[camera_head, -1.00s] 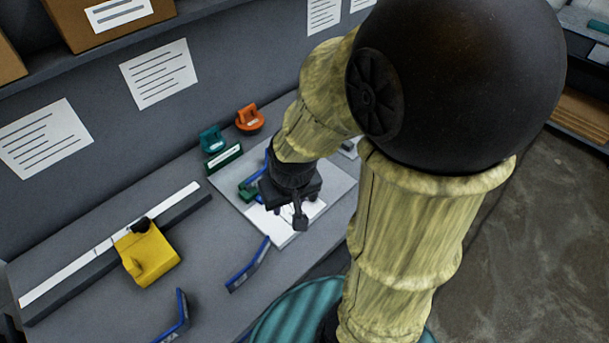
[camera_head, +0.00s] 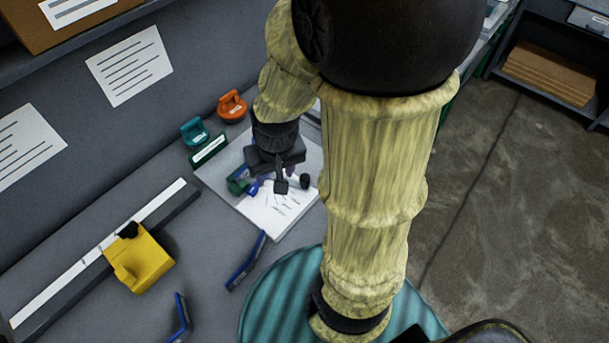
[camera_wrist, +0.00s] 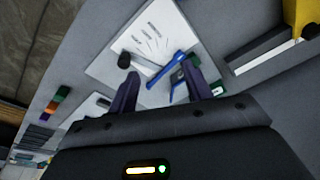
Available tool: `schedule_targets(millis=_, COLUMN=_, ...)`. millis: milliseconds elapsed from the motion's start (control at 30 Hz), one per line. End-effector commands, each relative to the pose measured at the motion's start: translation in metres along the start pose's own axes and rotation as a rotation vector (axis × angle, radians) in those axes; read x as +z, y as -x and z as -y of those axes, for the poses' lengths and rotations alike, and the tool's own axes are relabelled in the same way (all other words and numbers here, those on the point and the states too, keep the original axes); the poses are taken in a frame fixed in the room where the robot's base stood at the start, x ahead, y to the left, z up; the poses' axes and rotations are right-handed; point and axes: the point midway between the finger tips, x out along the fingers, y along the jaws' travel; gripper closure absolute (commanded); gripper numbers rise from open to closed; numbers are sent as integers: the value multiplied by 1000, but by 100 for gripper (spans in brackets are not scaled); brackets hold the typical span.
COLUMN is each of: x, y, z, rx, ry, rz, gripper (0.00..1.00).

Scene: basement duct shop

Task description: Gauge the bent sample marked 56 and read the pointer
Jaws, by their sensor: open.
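The white gauge board (camera_head: 276,222) lies on the bench with fan-like lines and small marks, also in the wrist view (camera_wrist: 118,72). A bent blue sample (camera_wrist: 166,72) lies on or just above it, beside a green block (camera_head: 237,182); its number is unreadable. A black knob (camera_head: 305,181) stands on the board, also in the wrist view (camera_wrist: 124,60). My gripper (camera_wrist: 161,66) is open over the board, the blue sample showing between its fingers; I cannot tell the gap. Two other bent blue samples, one nearer the board (camera_head: 246,262), one at the front (camera_head: 180,318), lie on the bench.
A yellow block (camera_head: 143,262) sits on a long rail with a white strip (camera_head: 85,262) at left. Teal (camera_head: 194,133) and orange (camera_head: 232,105) handled pieces and a green labelled bar (camera_head: 208,150) stand behind the board. A teal ribbed round surface (camera_head: 270,310) is at the front.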

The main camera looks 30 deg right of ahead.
Motion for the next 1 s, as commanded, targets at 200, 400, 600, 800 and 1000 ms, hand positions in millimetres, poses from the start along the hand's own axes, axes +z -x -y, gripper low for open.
schedule_targets(millis=200, x=-16, y=-2, z=-48, rx=-36, ry=-413, rz=167, gripper=50)
schedule_targets(millis=400, x=-24, y=-12, z=-94, rx=-121, ry=-843, rz=324, gripper=50)
schedule_targets(millis=600, x=-26, y=-21, z=-142, rx=-257, ry=-1267, rz=462, gripper=50)
schedule_targets(millis=800, x=-24, y=-29, z=-189, rx=-441, ry=-1653, rz=575, gripper=50)
schedule_targets(millis=1000, x=-22, y=-35, z=-214, rx=-556, ry=-1836, rz=622, gripper=50)
